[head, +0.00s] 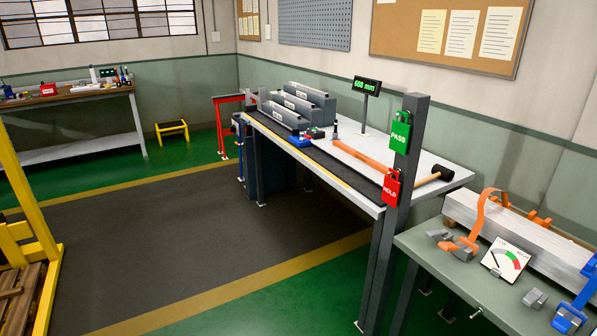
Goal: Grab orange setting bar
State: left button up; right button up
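A long orange bar (361,156), which fits the orange setting bar, lies on the grey-topped bench (420,187). It slants from the middle of the bench top toward the dark post, and its near end is behind the red HOLD tag. Neither of my grippers is in view, so nothing shows of what they hold.
A mallet (432,177) lies near the bar's near end. A dark post (401,215) with a green PASS tag (400,132) and red HOLD tag (391,187) stands at the bench front. A display (367,87) reads 600 mm. Open floor (180,240) lies left.

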aim_at(382, 168)
jog(key=i+j+z, duration=0.15)
jog(key=i+z, duration=0.15)
jog(key=i, duration=0.2)
jog(key=i+j+z, duration=0.25)
jog(key=i, duration=0.2)
jog(key=i+j+z, duration=0.15)
jog(key=i+j, duration=0.85)
